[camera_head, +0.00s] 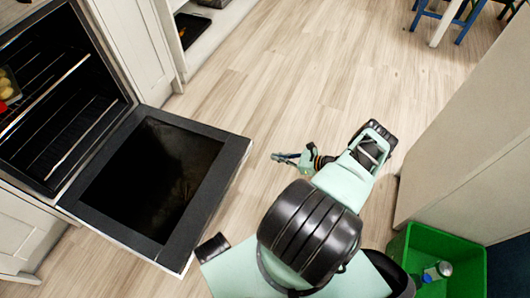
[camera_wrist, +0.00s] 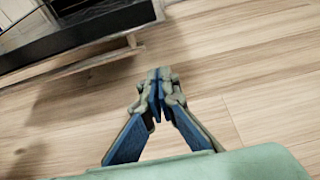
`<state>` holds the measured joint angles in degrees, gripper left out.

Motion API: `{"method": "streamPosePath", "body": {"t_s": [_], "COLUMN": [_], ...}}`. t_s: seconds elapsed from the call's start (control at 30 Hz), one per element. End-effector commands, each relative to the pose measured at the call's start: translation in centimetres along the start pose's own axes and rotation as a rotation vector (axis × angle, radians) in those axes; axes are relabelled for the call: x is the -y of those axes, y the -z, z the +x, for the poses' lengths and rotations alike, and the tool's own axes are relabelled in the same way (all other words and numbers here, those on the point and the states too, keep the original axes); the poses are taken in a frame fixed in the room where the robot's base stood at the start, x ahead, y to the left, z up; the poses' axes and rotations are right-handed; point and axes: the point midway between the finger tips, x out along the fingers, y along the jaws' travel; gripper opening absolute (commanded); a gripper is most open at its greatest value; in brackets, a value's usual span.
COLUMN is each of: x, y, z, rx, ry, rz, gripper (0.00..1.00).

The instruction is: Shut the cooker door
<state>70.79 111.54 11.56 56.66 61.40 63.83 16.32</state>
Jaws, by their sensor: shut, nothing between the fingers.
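The cooker door (camera_head: 157,183) is folded down open, roughly level, in front of the oven cavity (camera_head: 60,110) at the left of the head view. It has a dark glass panel in a dark frame. My gripper (camera_head: 277,157) is shut and empty, to the right of the door's outer edge and apart from it. In the wrist view my gripper's fingertips (camera_wrist: 158,75) meet over the wood floor. The door's edge (camera_wrist: 90,30) shows at the upper left of that view, beyond the fingers.
Wire racks (camera_head: 72,130) are inside the oven, with a red item (camera_head: 5,95) at the far left. White cabinets (camera_head: 140,40) flank the cooker. A green bin (camera_head: 440,262) stands at the lower right. Blue stool legs (camera_head: 470,20) are at the top right. The floor (camera_head: 290,80) between is clear.

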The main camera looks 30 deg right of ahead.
Motion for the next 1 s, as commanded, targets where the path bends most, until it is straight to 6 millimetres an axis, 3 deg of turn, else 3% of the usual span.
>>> {"method": "streamPosePath", "body": {"t_s": [0.5, 0.7, 1.0], "x": [0.0, 0.1, 0.0], "y": [-0.1, -2.3, -3.7], "z": [9.9, 8.7, 8.2], "rx": [-0.001, -0.001, -0.003], "ry": [-0.003, -0.001, -0.001], "rz": [-0.004, -0.002, -0.003], "gripper": [0.00, 0.00, 0.00]}}
